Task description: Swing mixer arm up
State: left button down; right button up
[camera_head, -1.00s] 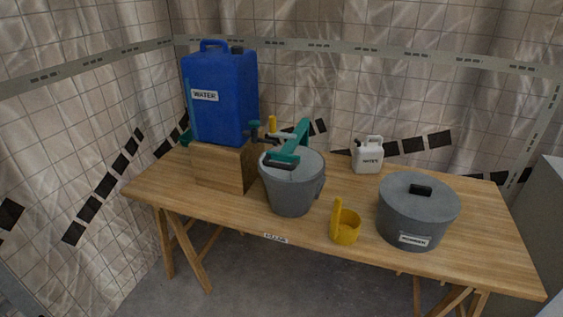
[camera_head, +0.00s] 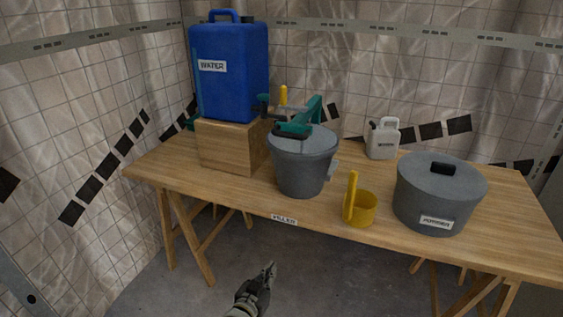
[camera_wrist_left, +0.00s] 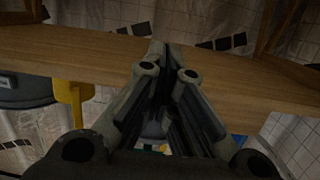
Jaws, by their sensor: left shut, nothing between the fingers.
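The teal mixer arm (camera_head: 314,112) is lowered over a grey bucket (camera_head: 302,172) on the wooden table, in the middle of the head view. Its teal head rests over the bucket's top. My left gripper (camera_head: 269,271) is in front of the table and below its edge in the head view, apart from the mixer. In the left wrist view the gripper's fingers (camera_wrist_left: 165,60) are together with nothing between them. They hide much of the bucket behind them. My right gripper does not show.
A blue water canister (camera_head: 232,85) stands on a wooden block (camera_head: 228,145) left of the bucket. A yellow scoop (camera_head: 361,208), a grey lidded pot (camera_head: 438,200) and a white jug (camera_head: 383,140) stand to the right. The floor before the table is clear.

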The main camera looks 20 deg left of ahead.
pick_arm(q)
notch_tip(320, 180, up, 28)
jog(key=w+a+t+b, duration=0.2)
jog(key=t+b, duration=0.3)
jog(key=t, duration=0.3)
jog(key=shift+w+n+t+b, duration=0.3)
jog(key=shift+n+t+b, duration=0.05)
jog(key=shift+n+t, duration=0.05)
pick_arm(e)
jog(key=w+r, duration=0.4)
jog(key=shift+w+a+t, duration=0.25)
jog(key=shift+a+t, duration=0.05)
pick_arm(q)
jog(key=shift+a, duration=0.1)
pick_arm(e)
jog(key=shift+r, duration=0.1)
pick_arm(q)
send_near(303, 139)
jog(key=w+a+r, duration=0.4)
jog(key=a, duration=0.1)
jog(key=shift+w+d+r, duration=0.15)
jog(key=shift+w+r, duration=0.2)
jog(key=shift+w, duration=0.3)
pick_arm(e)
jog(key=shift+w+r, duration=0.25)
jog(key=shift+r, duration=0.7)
pick_arm(q)
jog(key=shift+r, duration=0.1)
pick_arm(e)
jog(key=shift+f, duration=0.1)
